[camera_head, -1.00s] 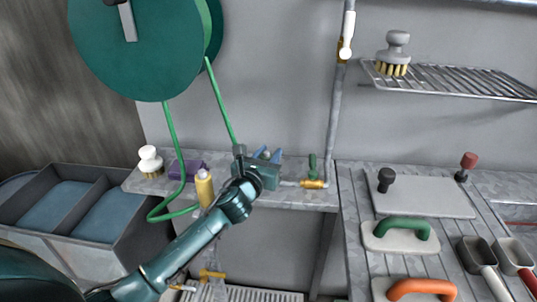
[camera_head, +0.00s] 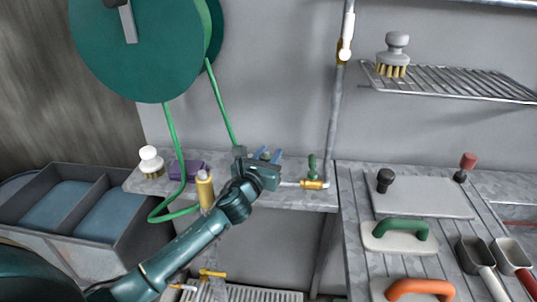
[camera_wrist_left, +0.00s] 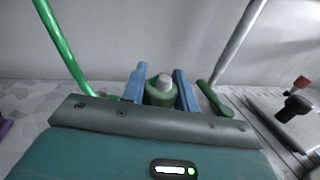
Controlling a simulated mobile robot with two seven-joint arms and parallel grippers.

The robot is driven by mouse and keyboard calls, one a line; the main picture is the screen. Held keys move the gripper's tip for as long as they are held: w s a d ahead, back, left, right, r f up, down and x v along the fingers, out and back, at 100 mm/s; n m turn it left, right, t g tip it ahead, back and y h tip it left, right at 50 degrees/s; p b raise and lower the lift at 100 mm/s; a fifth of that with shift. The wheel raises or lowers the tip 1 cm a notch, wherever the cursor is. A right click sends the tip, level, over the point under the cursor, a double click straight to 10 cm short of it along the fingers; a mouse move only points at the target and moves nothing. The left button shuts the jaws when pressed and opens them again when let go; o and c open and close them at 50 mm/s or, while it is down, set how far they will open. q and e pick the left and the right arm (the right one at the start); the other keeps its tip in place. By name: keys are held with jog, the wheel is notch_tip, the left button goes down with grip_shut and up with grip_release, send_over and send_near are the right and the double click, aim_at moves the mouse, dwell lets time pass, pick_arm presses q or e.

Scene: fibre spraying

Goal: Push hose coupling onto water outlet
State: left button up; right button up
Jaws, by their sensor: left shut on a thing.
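My left gripper (camera_head: 270,154) is above the back ledge, with its two blue fingers pointing towards the wall. In the left wrist view, the fingers are shut on the hose coupling (camera_wrist_left: 161,92), a green round body with a pale grey tip between them. The green hose (camera_head: 222,105) comes down from the reel to behind the gripper. The water outlet (camera_head: 314,184) is a brass valve with a green lever, to the right of the gripper. A short pale pipe stub points left from it, apart from the fingers. The green lever also shows in the wrist view (camera_wrist_left: 213,98). My right gripper is not in view.
A yellow bottle (camera_head: 204,190), a purple block (camera_head: 188,169) and a white-knobbed brush (camera_head: 150,161) stand left on the ledge. A vertical pipe (camera_head: 333,115) rises behind the outlet. The right worktop holds a green-handled float (camera_head: 400,236) and scoops.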

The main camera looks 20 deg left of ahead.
pick_arm(q)
jog(key=shift+f+b, duration=1.3)
jog(key=shift+f, duration=0.4)
jog(key=o, duration=1.1)
jog(key=shift+s, duration=0.15)
jog(key=s, duration=1.3)
